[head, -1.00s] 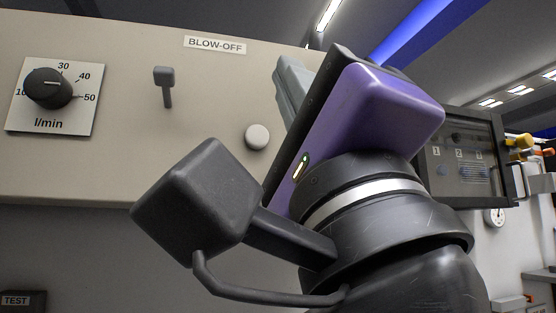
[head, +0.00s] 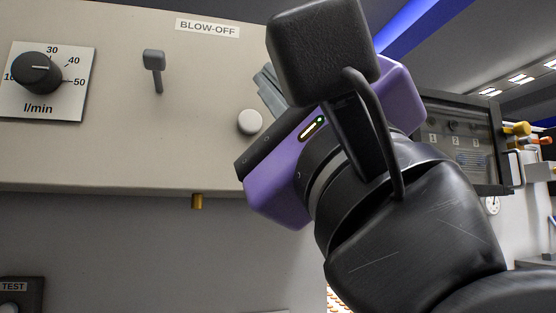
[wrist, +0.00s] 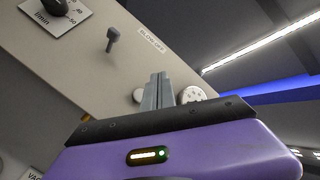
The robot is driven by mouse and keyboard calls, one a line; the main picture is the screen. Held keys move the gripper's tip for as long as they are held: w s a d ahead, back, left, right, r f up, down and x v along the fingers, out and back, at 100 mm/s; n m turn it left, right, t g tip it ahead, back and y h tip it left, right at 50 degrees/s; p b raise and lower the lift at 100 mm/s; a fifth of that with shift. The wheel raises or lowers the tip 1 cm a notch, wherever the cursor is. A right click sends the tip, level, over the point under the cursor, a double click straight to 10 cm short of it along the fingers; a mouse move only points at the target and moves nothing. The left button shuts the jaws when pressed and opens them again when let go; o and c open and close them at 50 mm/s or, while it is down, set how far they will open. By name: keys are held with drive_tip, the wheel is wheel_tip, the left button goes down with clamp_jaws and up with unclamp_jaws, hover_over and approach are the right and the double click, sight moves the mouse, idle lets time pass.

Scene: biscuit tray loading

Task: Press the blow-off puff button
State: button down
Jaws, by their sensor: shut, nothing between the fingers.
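The beige panel (head: 100,140) carries a BLOW-OFF label (head: 207,27). A round white button (head: 250,122) sits below and right of the label; it also shows in the wrist view (wrist: 138,96), just left of my fingers. My gripper (head: 266,82) has its grey fingers shut and empty, up and right of the button in the head view. In the wrist view my gripper's fingers (wrist: 159,80) point toward the panel between the button and a round pale dotted fitting (wrist: 191,95). I cannot tell whether the fingertips touch the panel.
A small grey toggle lever (head: 154,68) and an l/min dial (head: 37,72) are on the panel to the left. A brass fitting (head: 197,201) hangs under the panel edge. A TEST box (head: 20,292) is at lower left. A dark-framed unit (head: 458,145) stands at right.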

sight(258, 117)
drive_tip(key=shift+w+a, duration=0.4)
drive_tip(key=shift+w, duration=1)
drive_tip(key=shift+w+a, duration=0.35)
drive_tip(key=shift+w, duration=1)
drive_tip(key=shift+w+a, duration=0.4)
drive_tip(key=shift+w, duration=1)
drive_tip(key=shift+w+a, duration=0.1)
drive_tip(key=shift+w, duration=0.3)
drive_tip(key=shift+w+a, duration=0.15)
drive_tip(key=shift+w, duration=0.3)
drive_tip(key=shift+s, duration=0.1)
drive_tip(key=shift+s+d, duration=0.25)
drive_tip(key=shift+s, duration=0.5)
drive_tip(key=shift+s+d, duration=0.25)
drive_tip(key=shift+s, duration=0.55)
drive_tip(key=shift+s+d, duration=0.2)
drive_tip(key=shift+s, duration=0.6)
drive_tip(key=shift+s+d, duration=0.25)
drive_tip(key=shift+s, duration=0.55)
